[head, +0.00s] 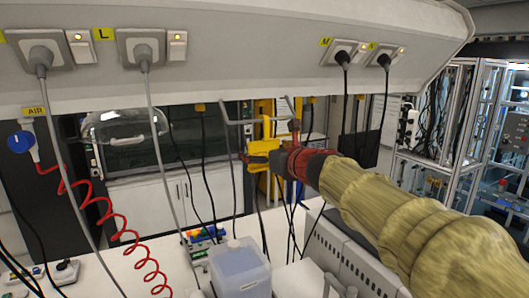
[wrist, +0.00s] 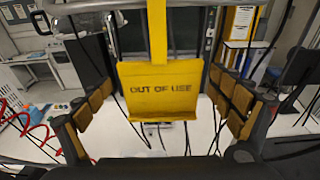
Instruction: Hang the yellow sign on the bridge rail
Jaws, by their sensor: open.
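The yellow sign (wrist: 158,98) reads "OUT OF USE" and hangs upright in the middle of the wrist view. Its narrow strap (wrist: 157,35) runs up to the grey bridge rail (wrist: 100,5) at the top edge. The top of the strap is cut off there, so how it sits on the rail is hidden. My gripper (wrist: 158,82) is open, with one padded finger on each side of the sign and visible gaps to both. In the head view my gripper (head: 268,152) is just below the grey rail (head: 250,121), and the yellow sign (head: 261,147) is partly hidden there.
Grey cables hang from the socket panel (head: 230,45) above the bench. A red coiled air hose (head: 112,215) hangs at left. A translucent container (head: 240,270) stands on the white bench below my arm. Thin dark cables hang close around the sign.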

